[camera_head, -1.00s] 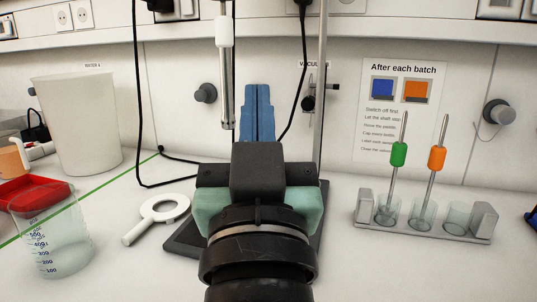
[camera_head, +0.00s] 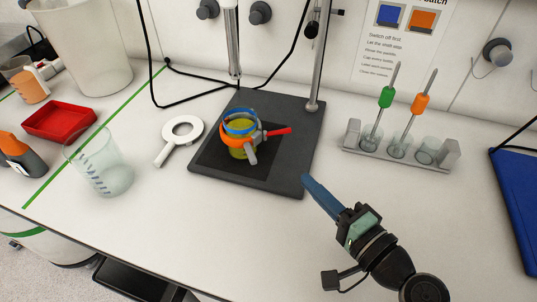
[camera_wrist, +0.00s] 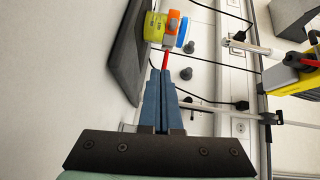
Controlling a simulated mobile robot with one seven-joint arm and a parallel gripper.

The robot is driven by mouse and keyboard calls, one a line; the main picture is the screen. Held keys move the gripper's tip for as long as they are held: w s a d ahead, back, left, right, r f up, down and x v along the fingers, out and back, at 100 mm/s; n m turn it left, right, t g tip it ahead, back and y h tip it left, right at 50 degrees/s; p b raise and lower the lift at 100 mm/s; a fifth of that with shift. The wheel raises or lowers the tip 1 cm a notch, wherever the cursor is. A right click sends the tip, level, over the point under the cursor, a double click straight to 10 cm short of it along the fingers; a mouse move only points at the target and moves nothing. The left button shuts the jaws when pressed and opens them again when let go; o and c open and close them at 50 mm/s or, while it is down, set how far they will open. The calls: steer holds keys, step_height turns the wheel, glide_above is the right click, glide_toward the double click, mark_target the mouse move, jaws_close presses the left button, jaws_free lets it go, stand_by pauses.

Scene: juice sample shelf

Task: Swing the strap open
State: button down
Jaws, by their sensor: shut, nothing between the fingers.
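An orange strap (camera_head: 233,139) runs around a yellow jar (camera_head: 238,151) on a dark stand base. A red lever (camera_head: 279,132) sticks out to the right and a grey piece (camera_head: 251,154) juts from the front. A blue ring (camera_head: 240,117) sits on top. My gripper (camera_head: 307,179) is shut and empty, its blue fingers at the base's right front corner, apart from the strap. In the wrist view, the shut fingertips (camera_wrist: 160,72) appear just below the red lever (camera_wrist: 166,60), with the orange strap (camera_wrist: 171,23) beyond; I cannot tell whether they touch.
The stand base (camera_head: 285,170) carries an upright metal rod (camera_head: 318,60). A rack (camera_head: 395,155) with two stirrers stands right, a blue item (camera_head: 520,210) at the far right. Left are a white ring tool (camera_head: 165,153), a beaker (camera_head: 113,180) and a red tray (camera_head: 60,120).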

steer(key=shift+s+d+m+t, duration=0.3)
steer(key=shift+s+d+m, duration=0.3)
steer(key=shift+d+m, duration=0.1)
glide_toward(252, 142)
steer(key=w, duration=0.1)
steer(key=w+d, duration=0.1)
steer(key=w, duration=0.1)
steer(key=w+p, duration=0.1)
steer(key=w, duration=0.1)
steer(key=shift+d+f, duration=0.25)
steer(key=shift+d, duration=0.05)
steer(key=a, duration=0.1)
steer(key=s+a+p, duration=0.1)
steer(key=a, duration=0.1)
steer(key=shift+s, duration=0.1)
steer(key=shift+a, duration=0.3)
steer(key=shift+s+a, duration=0.1)
steer(key=shift+s, duration=0.05)
